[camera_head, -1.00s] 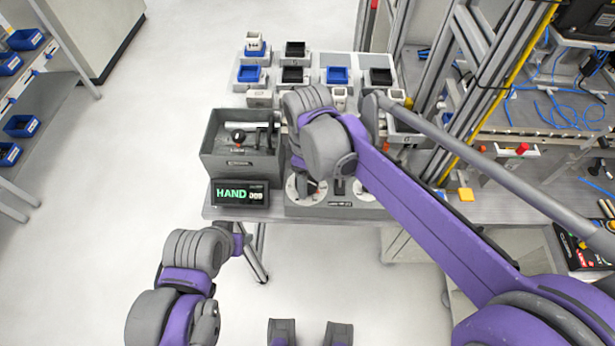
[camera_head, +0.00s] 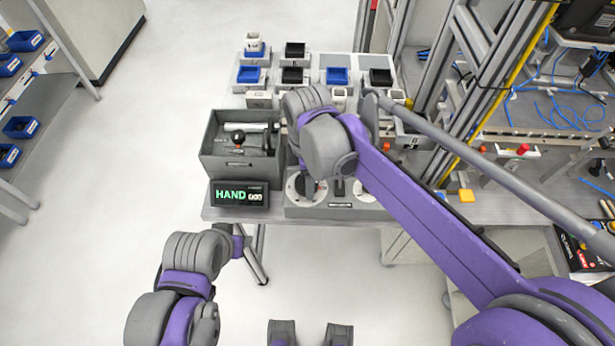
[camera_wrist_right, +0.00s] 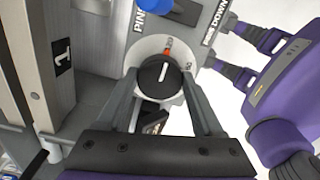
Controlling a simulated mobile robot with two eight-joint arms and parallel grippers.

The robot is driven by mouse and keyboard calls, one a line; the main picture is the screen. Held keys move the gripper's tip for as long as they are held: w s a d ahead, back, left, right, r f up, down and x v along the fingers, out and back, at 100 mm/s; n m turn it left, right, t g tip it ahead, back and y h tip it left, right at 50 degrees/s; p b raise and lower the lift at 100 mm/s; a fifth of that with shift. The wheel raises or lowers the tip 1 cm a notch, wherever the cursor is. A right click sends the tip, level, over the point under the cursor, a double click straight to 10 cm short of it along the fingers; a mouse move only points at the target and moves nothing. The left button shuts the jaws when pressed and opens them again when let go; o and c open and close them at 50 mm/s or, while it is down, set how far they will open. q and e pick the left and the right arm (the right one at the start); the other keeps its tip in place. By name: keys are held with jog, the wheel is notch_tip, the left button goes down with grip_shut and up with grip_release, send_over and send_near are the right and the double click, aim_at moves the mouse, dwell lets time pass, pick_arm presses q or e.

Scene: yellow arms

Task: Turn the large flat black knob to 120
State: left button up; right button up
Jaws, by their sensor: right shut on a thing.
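The large flat black knob (camera_wrist_right: 160,77) has a white pointer line and sits on a pale round dial with an orange-red mark at its edge. My right gripper (camera_wrist_right: 161,88) is shut on the knob, one finger on each side. In the head view my right gripper (camera_head: 308,188) is over the left dial (camera_head: 293,187) of the grey panel (camera_head: 330,209), and the wrist hides most of the knob. My left gripper (camera_head: 240,238) is low, in front of the table; its fingers are not clear. The display (camera_head: 239,194) reads HAND with small digits I cannot read surely.
A grey bin (camera_head: 215,165) with loose parts stands behind the display. Several blue and black trays stand farther back. A second pale dial (camera_head: 366,190) is on the panel to the right. A metal frame with yellow edging (camera_head: 500,85) stands at right. Floor at left is clear.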

jog(key=o, duration=1.4)
notch_tip(320, 180, up, 11)
jog(key=shift+f+p, duration=0.1)
jog(key=shift+p, duration=0.25)
jog(key=s+d+f+m+t, duration=0.1)
jog(key=s+d+f+m, duration=0.3)
jog(key=d+m, duration=0.3)
jog(key=s+d+f+m+t, duration=0.2)
jog(key=s+d+f+m, duration=0.3)
jog(key=d+m, duration=0.1)
jog(key=s+d+f+m+t, duration=0.2)
jog(key=s+d+f+m, duration=0.2)
jog(key=d+m, duration=0.3)
jog(key=shift+s+d+f+m, duration=0.15)
jog(key=shift+d+f+m, duration=0.15)
jog(key=shift+f, duration=0.15)
